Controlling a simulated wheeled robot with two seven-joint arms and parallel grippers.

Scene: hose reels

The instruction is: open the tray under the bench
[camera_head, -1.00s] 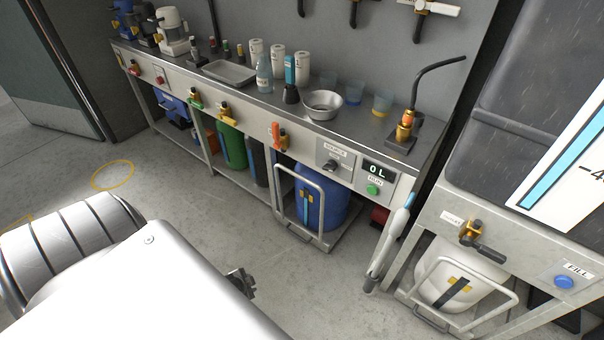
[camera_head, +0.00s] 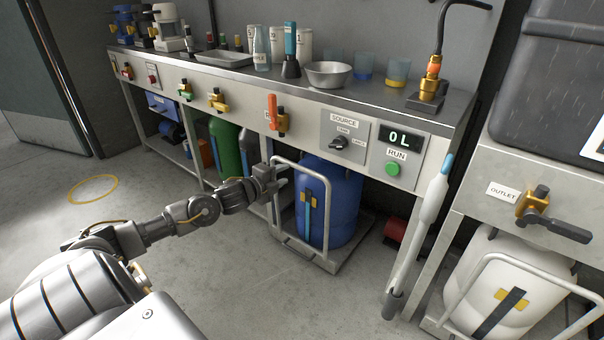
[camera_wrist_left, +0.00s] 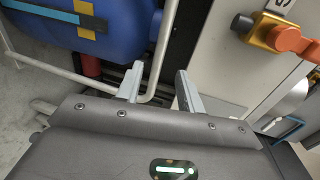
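Under the bench (camera_head: 240,112) is a low grey tray (camera_head: 345,258) with a tall hoop-shaped metal handle (camera_head: 329,208) at its front. A blue drum (camera_head: 345,195) with a yellow and blue strap mark stands on it. My left gripper (camera_head: 280,178) is at the upper left corner of the handle. In the left wrist view my left gripper (camera_wrist_left: 160,80) is open, and the handle's bar (camera_wrist_left: 160,62) bends between its two fingers. I cannot tell whether either finger touches the bar. My right gripper is not in view.
A white drum (camera_head: 490,285) stands behind another hoop handle at the right. A pale wand (camera_head: 425,225) leans upright beside the bench's right end. Valves and a green RUN button (camera_head: 392,169) are on the bench front. The floor before the tray is clear.

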